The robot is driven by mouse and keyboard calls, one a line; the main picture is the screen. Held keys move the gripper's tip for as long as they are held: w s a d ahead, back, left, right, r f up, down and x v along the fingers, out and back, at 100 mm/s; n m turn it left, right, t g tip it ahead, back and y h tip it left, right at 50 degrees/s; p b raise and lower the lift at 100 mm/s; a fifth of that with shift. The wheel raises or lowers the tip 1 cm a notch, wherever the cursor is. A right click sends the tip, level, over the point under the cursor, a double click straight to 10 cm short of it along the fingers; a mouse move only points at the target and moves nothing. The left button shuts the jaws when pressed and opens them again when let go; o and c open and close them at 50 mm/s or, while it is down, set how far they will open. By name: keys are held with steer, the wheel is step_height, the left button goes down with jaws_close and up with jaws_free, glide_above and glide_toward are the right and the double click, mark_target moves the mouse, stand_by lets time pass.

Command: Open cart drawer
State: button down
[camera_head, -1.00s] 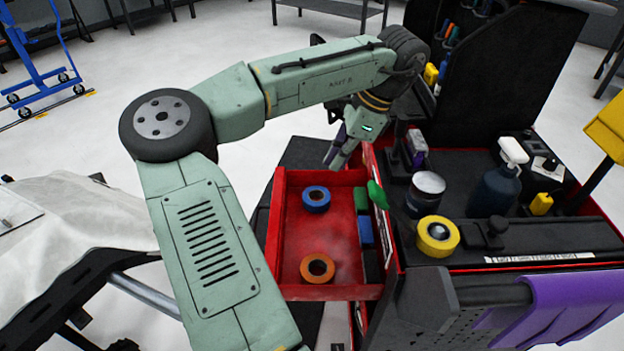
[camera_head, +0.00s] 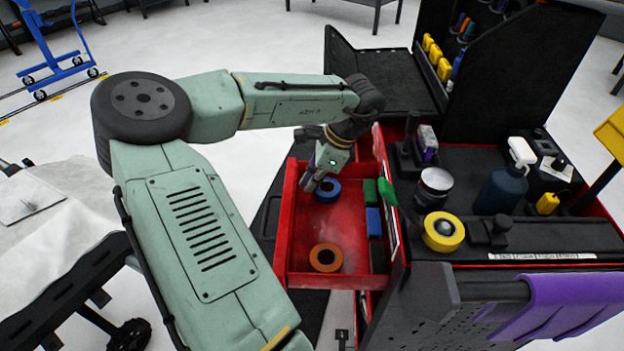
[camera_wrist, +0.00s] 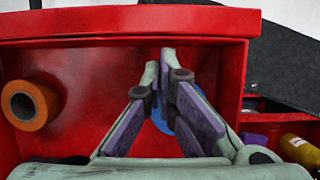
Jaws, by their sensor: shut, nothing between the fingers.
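The red cart drawer (camera_head: 330,281) stands pulled out from the left side of the cart (camera_head: 520,237), its inside in plain sight. My gripper (camera_head: 308,186) is shut and empty, pointing down over the drawer's far left part, beside the blue tape roll. In the wrist view my gripper (camera_wrist: 166,58) has its fingertips together near the red drawer wall (camera_wrist: 120,22). Whether the fingertips touch the wall I cannot tell. The fingers partly hide the blue tape roll (camera_wrist: 160,118) there.
The drawer holds an orange tape roll (camera_head: 326,258), a blue tape roll (camera_head: 328,190) and green and blue boxes (camera_head: 373,222) along its right side. A yellow tape roll (camera_head: 443,232) and a spray bottle (camera_head: 502,188) stand on the cart top. A covered table is at left.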

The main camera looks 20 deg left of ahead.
mark_target(296, 183)
steer(key=a+p, duration=0.1)
steer(key=s+a+p, duration=0.1)
steer(key=a, duration=0.1)
steer(key=shift+s+a+r, duration=0.1)
steer(key=shift+a, duration=0.05)
steer(key=shift+s+a, duration=0.15)
steer(key=shift+a, duration=0.3)
steer(key=shift+w+d+p, duration=0.25)
steer(key=shift+d+p, duration=0.05)
steer(key=shift+d, duration=0.2)
steer(key=d, duration=0.1)
steer(key=w+d+p, duration=0.1)
steer(key=d, duration=0.1)
steer(key=b+v, duration=0.2)
steer(key=v, duration=0.7)
steer(key=shift+r, duration=0.4)
